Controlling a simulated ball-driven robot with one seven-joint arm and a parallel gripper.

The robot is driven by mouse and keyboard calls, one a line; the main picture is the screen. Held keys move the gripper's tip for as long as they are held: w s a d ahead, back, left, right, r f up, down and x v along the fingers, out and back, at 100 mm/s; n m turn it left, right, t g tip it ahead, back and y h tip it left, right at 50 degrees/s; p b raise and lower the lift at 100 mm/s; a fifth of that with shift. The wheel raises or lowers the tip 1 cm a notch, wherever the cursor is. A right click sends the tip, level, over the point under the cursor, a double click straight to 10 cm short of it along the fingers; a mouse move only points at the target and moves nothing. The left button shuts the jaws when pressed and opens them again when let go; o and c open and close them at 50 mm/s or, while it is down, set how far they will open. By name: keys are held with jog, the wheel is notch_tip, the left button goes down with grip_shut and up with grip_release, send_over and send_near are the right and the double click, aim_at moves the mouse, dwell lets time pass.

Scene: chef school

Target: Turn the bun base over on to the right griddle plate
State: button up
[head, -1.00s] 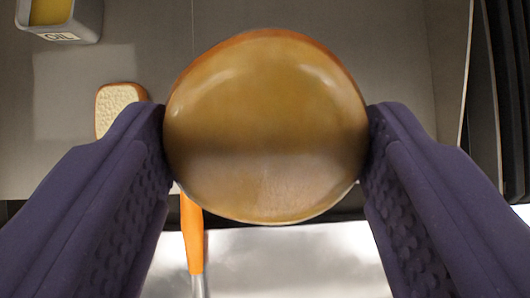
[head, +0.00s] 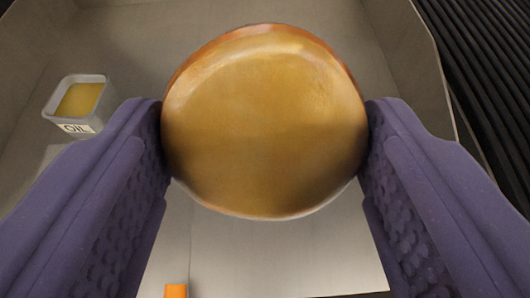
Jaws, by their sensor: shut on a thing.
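The bun base (head: 265,120) is a round, glossy golden-brown disc in the middle of the head view. My gripper (head: 265,125) is shut on it, with one purple finger pressed against its left side and the other against its right side. Its smooth brown face is toward the camera; its other face is hidden. It is held up above a grey griddle plate (head: 290,245), which shows below and around it. Whether this is the right plate I cannot tell. The bun hides the part of the plate behind it.
A grey tub marked OIL (head: 78,104), with yellow oil in it, stands at the left. Raised grey walls (head: 410,50) edge the plate at the back and right. A black ribbed grate (head: 490,70) lies beyond the right wall. An orange piece (head: 176,291) shows at the bottom edge.

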jog(key=t+b, duration=0.1)
jog(key=b, duration=0.3)
jog(key=f+t+b, duration=0.1)
jog(key=t+b, duration=0.1)
jog(key=b, duration=0.2)
jog(key=w+t+b, duration=0.1)
jog(key=b, duration=0.3)
jog(key=shift+f+t+y+b, duration=0.3)
jog(key=shift+f+t, duration=0.1)
jog(key=t+b, duration=0.1)
jog(key=b, duration=0.1)
jog(key=t+b, duration=0.1)
jog(key=b, duration=0.1)
jog(key=shift+w+f+b, duration=0.2)
jog(key=shift+w+b, duration=0.1)
jog(key=shift+b, duration=0.1)
jog(key=shift+w+a+r+t+y, duration=0.15)
jog(key=shift+t+y, duration=0.15)
jog(key=shift+t, duration=0.7)
jog(key=shift+w+t+p, duration=0.3)
jog(key=shift+w+t, duration=0.05)
jog(key=shift+t, duration=0.35)
notch_tip(320, 180, down, 4)
jog(key=shift+r+n, duration=0.2)
jog(key=shift+n, duration=0.1)
jog(key=o, duration=1.1)
